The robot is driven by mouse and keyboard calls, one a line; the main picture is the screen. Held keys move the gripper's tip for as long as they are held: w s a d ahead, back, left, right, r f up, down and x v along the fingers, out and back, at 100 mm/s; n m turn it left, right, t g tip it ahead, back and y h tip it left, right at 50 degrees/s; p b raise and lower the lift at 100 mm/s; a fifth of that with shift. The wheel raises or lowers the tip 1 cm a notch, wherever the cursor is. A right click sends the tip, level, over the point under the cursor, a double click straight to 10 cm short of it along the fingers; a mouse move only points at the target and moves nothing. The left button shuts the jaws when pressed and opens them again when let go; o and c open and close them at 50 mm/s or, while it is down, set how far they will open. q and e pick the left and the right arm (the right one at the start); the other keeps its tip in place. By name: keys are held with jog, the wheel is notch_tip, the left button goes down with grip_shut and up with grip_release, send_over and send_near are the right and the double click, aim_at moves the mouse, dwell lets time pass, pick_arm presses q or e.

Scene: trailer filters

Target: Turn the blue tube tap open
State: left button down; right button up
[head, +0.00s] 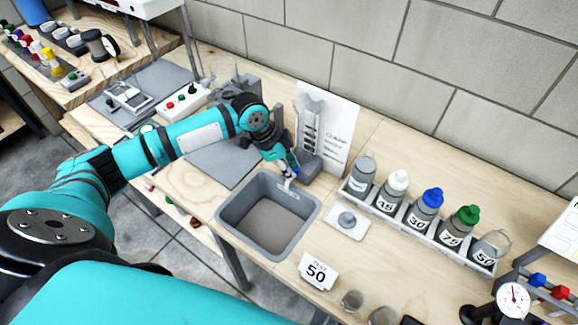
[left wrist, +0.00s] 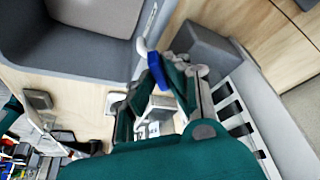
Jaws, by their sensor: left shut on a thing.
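The blue tap (head: 296,170) is a small blue piece at the foot of the grey stand, just above the back right edge of the grey sink (head: 223,215). In the left wrist view the blue tap (left wrist: 157,72) shows as a short bar beside a pale spout (left wrist: 142,47). My left gripper (head: 288,165) reaches down to it from the left, and its fingers (left wrist: 165,78) are shut on the blue tap. The fingers hide part of it, and I cannot tell how far it is turned. My right gripper is not in view.
A white panel with a grey column (head: 342,125) stands right behind my left gripper. A rack of labelled bottles (head: 415,222) is to the right. A control box with buttons (head: 182,102) is behind my arm.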

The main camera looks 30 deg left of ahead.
pick_arm(q)
jog(key=shift+r+n+p, duration=0.25)
jog(key=shift+n+p, duration=0.05)
jog(key=shift+p, duration=0.35)
jog(key=n+t+y+p, duration=0.1)
jog(key=n+p, duration=0.2)
jog(key=p, duration=0.2)
jog(key=n+y+p, duration=0.1)
jog(key=n+p, duration=0.3)
jog(key=p, duration=0.1)
jog(key=shift+s+d+t+p, duration=0.15)
jog(key=shift+t+p, duration=0.15)
jog(key=shift+t, duration=0.1)
jog(key=shift+f+n+y+p, duration=0.15)
jog(key=shift+n+y+p, duration=0.45)
jog(key=shift+n+p, duration=0.65)
jog(key=c, duration=1.6)
grip_release()
jog(key=shift+c, duration=0.2)
jog(key=v, duration=1.2)
